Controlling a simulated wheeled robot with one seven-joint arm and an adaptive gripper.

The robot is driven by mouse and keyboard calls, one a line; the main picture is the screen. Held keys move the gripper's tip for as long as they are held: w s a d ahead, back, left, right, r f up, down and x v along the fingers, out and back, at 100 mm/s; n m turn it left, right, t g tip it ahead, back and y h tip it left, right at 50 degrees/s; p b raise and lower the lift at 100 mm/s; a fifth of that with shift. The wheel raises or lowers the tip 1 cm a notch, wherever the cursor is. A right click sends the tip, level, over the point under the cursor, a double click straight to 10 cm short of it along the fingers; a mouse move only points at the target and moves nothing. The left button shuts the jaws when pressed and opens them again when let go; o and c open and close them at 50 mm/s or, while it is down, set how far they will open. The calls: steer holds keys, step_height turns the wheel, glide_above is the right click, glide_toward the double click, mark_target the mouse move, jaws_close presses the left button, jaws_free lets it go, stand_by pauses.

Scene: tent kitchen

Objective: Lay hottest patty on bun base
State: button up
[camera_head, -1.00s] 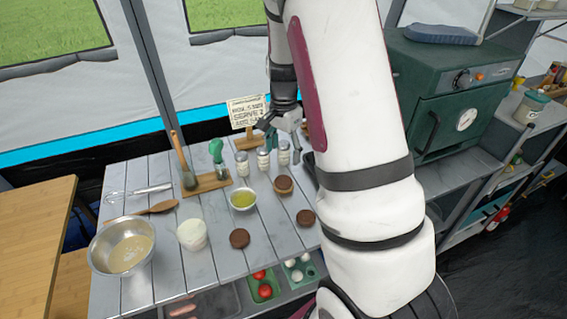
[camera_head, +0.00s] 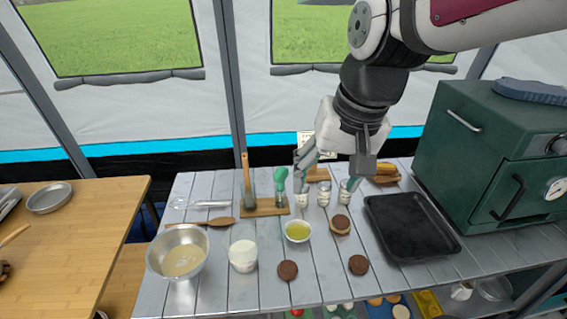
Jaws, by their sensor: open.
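A dark brown patty (camera_head: 341,221) lies on a tan bun base (camera_head: 340,233) near the middle of the grey plank table. Two more patties lie on the bare planks, one at the front centre (camera_head: 287,270) and one to its right (camera_head: 358,264). Nothing visible marks which patty is hottest. My gripper (camera_head: 331,172) is open, with nothing visible between its fingers. It hangs above the back of the table, behind the patty on the bun base and in front of the sign, apart from all three patties.
A black tray (camera_head: 408,230) lies right, beside the green oven (camera_head: 490,150). Small jars (camera_head: 323,194) stand under my gripper. A yellow-filled bowl (camera_head: 297,231), white tub (camera_head: 243,256) and metal bowl (camera_head: 177,253) stand left. A board (camera_head: 265,207) holds brushes.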

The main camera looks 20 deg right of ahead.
steer(key=s+a+r+n+t, duration=0.1)
steer(key=s+a+n, duration=0.2)
steer(key=s, duration=0.5)
steer(key=shift+n, duration=0.8)
steer(key=shift+h, duration=0.3)
